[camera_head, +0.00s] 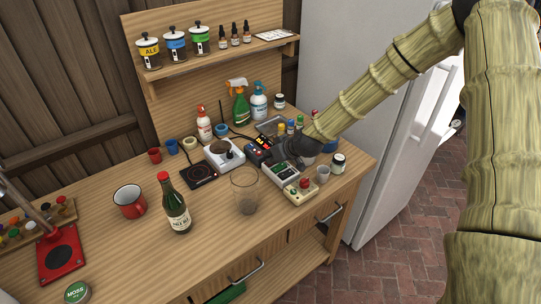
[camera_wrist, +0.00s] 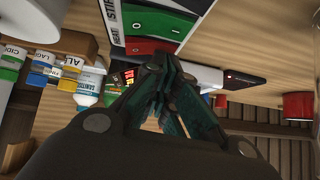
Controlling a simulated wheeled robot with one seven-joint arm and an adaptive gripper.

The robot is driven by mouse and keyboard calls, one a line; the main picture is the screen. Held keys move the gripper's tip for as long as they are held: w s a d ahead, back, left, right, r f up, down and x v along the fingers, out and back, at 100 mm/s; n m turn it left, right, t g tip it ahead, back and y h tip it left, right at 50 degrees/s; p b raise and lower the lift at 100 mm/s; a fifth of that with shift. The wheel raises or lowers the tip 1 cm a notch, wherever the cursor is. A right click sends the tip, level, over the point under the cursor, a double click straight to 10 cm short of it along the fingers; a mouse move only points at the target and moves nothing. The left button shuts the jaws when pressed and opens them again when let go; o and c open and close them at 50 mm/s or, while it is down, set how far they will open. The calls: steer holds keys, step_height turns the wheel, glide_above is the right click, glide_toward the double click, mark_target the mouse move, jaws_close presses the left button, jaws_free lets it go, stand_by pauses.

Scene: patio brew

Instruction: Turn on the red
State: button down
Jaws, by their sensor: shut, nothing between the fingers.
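A light switch box (camera_head: 278,170) stands on the bench, and my gripper (camera_head: 277,158) is at its far end. The fingers hide part of what lies below the switch.
A black box with lit displays (camera_head: 260,147), a white stirrer plate (camera_head: 224,158) and a clear glass (camera_head: 245,190) stand close by. A second small box (camera_head: 301,187) with a red knob is nearer. A green bottle (camera_head: 175,205) and red mug (camera_head: 130,202) stand left.

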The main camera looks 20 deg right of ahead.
steer(key=shift+w+d+r, duration=0.1)
steer(key=shift+d, duration=0.1)
steer(key=shift+w+d+r, duration=0.1)
steer(key=shift+w+d, duration=0.05)
steer(key=shift+d, duration=0.4)
steer(key=shift+a+r, duration=0.1)
step_height(320, 180, up, 4)
steer(key=p, duration=0.2)
steer(key=shift+a+p, duration=0.15)
steer(key=shift+p, duration=0.15)
steer(key=shift+s+r+b, duration=0.35)
steer(key=shift+s+b, duration=0.1)
steer(key=shift+s, duration=0.05)
steer(key=a+b+v, duration=0.1)
steer(key=b+v, duration=0.1)
steer(key=v, duration=0.6)
steer(key=shift+s+d+r, duration=0.15)
steer(key=shift+s+r, duration=0.05)
steer(key=shift+s, duration=0.25)
